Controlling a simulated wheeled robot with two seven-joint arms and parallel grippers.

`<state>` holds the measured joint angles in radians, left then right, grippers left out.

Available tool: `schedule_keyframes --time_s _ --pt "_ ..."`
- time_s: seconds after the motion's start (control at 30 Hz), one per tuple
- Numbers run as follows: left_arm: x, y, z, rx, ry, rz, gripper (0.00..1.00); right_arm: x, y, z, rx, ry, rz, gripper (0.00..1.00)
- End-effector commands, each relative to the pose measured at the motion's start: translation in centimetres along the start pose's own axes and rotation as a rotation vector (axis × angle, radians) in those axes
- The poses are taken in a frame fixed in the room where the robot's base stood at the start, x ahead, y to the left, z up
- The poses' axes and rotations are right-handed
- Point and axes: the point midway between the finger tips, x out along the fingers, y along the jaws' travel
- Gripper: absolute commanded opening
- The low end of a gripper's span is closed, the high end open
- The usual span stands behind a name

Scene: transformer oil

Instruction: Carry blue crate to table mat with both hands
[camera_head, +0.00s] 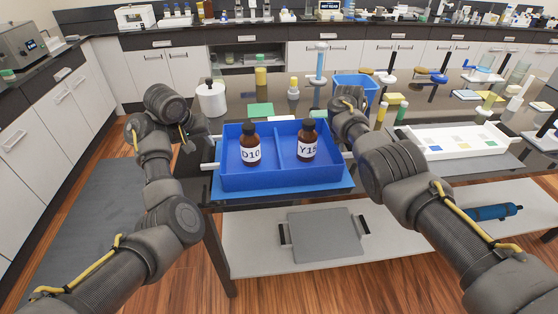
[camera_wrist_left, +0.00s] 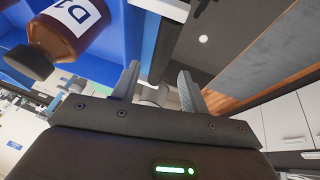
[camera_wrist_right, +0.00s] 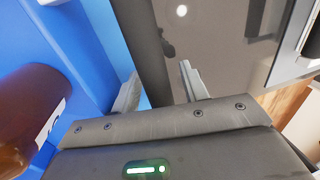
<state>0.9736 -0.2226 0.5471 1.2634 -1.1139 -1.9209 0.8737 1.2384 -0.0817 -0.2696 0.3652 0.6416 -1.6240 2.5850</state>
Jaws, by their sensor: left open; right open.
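The blue crate (camera_head: 275,178) stands level at the front edge of the table, with a flat blue mat (camera_head: 280,194) showing under its front. It has two compartments. A brown bottle labelled D10 (camera_head: 250,153) is in the left one and a brown bottle labelled Y15 (camera_head: 307,145) in the right one. My left gripper (camera_wrist_left: 158,86) is open beside the crate's left side, with a pale grey bar between or just beyond its fingers. My right gripper (camera_wrist_right: 160,88) is open beside the crate's right wall, with no handle clearly seen between its fingers.
Behind the crate stand a white jar (camera_head: 211,99), several small capped bottles and a blue bin (camera_head: 355,84). A white tray (camera_head: 462,141) lies to the right. A grey board (camera_head: 325,236) with handles rests on the lower shelf. The floor left of the table is clear.

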Motion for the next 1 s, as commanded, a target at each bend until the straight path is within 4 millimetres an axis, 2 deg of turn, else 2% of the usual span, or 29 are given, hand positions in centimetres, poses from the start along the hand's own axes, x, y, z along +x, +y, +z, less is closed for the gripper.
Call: schedule_keyframes --time_s 0.53,0.7,1.0 --pt "0.0 0.0 0.0 0.000 0.000 0.000 0.44 -10.0 0.0 0.1 -0.002 -0.003 0.000 0.44" --pt "0.0 0.0 0.0 0.000 0.000 0.000 0.44 -11.4 0.0 0.0 -0.001 -0.001 0.001 0.44" --pt "0.0 0.0 0.0 0.000 0.000 0.000 0.44 -11.7 0.0 0.0 -0.001 -0.001 0.001 0.44"
